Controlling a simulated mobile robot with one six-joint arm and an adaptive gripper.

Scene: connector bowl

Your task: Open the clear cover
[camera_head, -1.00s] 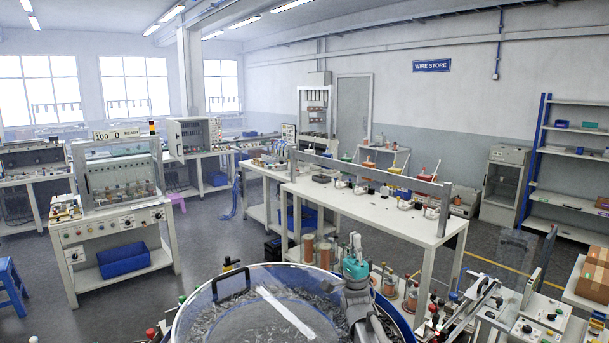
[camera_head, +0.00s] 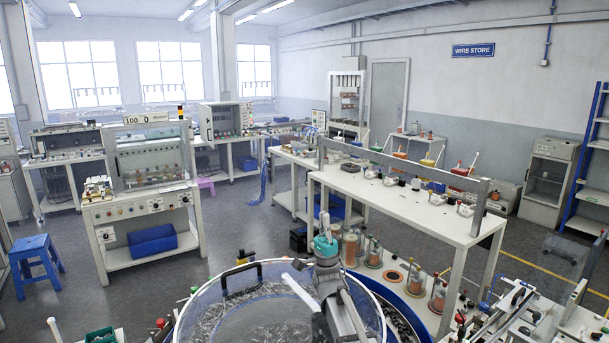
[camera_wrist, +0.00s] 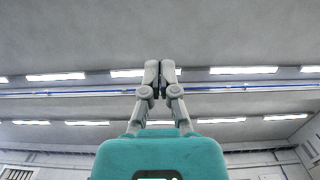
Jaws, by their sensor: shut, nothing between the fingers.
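The clear cover (camera_head: 240,318) lies over the big round bowl at the bottom of the head view, and it looks closed. A black handle (camera_head: 241,278) stands at its far left edge. Small connectors show through the cover. My gripper (camera_head: 324,217) has a teal body and grey fingers pointing up, above the far right rim of the bowl. It is right of the handle and apart from it. In the wrist view my gripper (camera_wrist: 159,66) has its fingers together, empty, against the ceiling. The cover does not show there.
A blue-rimmed ring (camera_head: 400,310) with dark parts curves along the bowl's right side. Copper-coloured spools (camera_head: 375,252) stand behind it. A white workbench (camera_head: 420,215) is farther back. A blue stool (camera_head: 36,258) stands on open floor at left.

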